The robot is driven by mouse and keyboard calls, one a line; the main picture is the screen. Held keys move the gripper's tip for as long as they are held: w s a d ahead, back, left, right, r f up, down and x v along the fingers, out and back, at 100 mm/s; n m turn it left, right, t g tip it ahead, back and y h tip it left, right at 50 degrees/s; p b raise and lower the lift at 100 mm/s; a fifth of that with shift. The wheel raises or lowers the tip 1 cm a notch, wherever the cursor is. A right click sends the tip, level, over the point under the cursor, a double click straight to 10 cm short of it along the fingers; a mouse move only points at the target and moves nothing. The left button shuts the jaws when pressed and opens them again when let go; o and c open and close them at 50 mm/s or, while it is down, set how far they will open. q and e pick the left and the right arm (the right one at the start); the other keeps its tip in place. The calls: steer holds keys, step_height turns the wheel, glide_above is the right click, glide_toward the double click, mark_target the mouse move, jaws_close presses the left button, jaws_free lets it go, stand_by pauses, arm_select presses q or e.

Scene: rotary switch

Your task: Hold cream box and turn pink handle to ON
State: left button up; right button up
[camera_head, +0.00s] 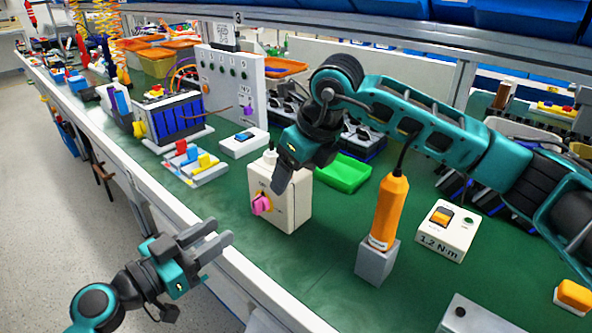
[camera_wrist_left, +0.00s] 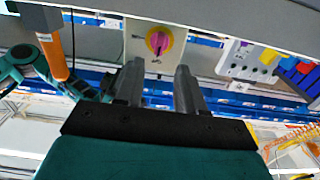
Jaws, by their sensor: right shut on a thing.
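The cream box (camera_head: 290,207) stands upright on the green bench top. Its pink handle (camera_head: 262,204), with a yellow part beside it, is on the face towards the aisle. The handle also shows in the left wrist view (camera_wrist_left: 159,41), beyond and between my fingertips; that view appears upside down. My right gripper (camera_head: 281,180) is shut on the cream box from above, and the arm hides part of its top. My left gripper (camera_head: 220,233) is open and empty, with its fingers pointing towards the box, apart from the handle. I cannot read the switch position.
An orange tool (camera_head: 389,210) stands in a grey holder right of the box. A green tray (camera_head: 345,172) lies behind it. A white switch box (camera_head: 243,143) and a block of coloured switches (camera_head: 194,163) are to the left. The bench's white front edge (camera_head: 220,250) lies by my left gripper.

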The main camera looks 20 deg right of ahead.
mark_target(254, 208)
arm_select(q)
steer(key=shift+x, duration=4)
steer(key=shift+r, duration=0.1)
jaws_close()
